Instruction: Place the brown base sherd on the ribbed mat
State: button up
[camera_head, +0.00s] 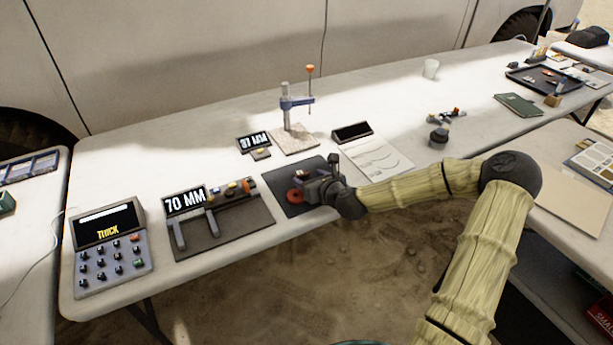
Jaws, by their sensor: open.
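My gripper (312,186) is open and low over a dark mat (273,184) near the table's front edge. I cannot make out ribs on this mat at this size. A reddish-orange round piece (296,196) lies on the mat, just left of my gripper. My gripper hides part of the mat. Several small pieces, one of them brown-orange (246,186), sit by the large caliper (212,220) on a grey board. I cannot tell for sure which piece is the brown base sherd.
A keypad box (108,250) and a "70 MM" display (185,202) stand to the left. A stand with a blue arm (287,105) rises behind the mat. A paper sheet with curves (380,160) lies to the right.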

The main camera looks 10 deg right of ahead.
jog(key=p+v, duration=0.1)
jog(key=v, duration=0.8)
jog(key=shift+s, duration=0.15)
